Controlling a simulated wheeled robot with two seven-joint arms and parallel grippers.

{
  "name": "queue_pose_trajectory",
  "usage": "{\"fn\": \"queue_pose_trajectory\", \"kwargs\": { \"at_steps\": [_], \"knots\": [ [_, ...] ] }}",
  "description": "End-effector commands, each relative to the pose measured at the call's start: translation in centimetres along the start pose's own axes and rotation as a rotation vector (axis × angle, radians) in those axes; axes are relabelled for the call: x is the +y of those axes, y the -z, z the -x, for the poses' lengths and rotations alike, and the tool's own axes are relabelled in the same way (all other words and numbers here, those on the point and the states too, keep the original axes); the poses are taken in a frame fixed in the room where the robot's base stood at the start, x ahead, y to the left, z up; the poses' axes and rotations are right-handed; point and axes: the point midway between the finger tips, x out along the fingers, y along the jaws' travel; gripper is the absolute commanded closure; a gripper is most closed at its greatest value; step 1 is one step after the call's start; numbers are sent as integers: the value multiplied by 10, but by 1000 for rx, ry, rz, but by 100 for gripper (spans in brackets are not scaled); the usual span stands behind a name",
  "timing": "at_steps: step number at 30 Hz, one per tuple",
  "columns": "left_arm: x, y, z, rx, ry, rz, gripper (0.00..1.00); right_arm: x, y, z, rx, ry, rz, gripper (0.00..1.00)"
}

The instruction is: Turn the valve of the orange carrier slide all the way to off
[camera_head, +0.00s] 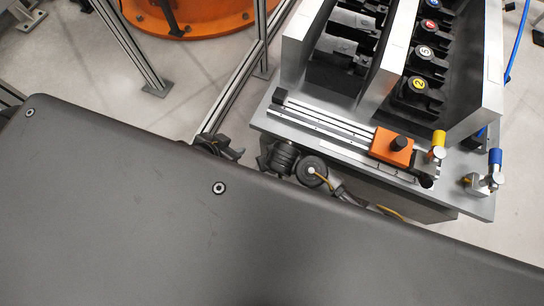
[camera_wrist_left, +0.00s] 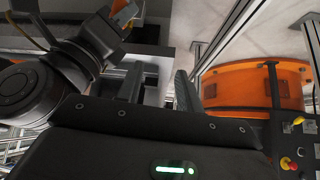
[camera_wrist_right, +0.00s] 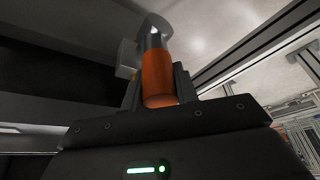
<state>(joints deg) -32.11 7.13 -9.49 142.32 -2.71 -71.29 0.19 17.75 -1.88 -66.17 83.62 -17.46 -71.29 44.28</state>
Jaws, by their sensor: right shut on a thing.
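A yellow-handled valve (camera_head: 438,143) and a blue-handled valve (camera_head: 494,166) stand at the plate's right corner. Black numbered units (camera_head: 426,55) sit between grey walls behind.

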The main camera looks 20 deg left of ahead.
Motion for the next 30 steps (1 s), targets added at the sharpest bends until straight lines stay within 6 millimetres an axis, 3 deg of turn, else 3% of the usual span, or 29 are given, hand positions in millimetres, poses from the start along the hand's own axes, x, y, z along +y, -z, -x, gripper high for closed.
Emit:
{"fn": "queue_pose_trajectory", "kwargs": {
  "at_steps": [10, 20, 30],
  "knots": [
    [-2, -5, 2, -33, 4, 5, 64, 1, -2, 1, 14, 14, -8, 100],
    [-19, -60, 27, -347, 42, 69, 64, 12, -12, 6, 143, 135, -60, 100],
    [-19, -69, 7, -371, 40, 71, 64, 24, -26, 4, 317, 295, -125, 100]
  ]
}}
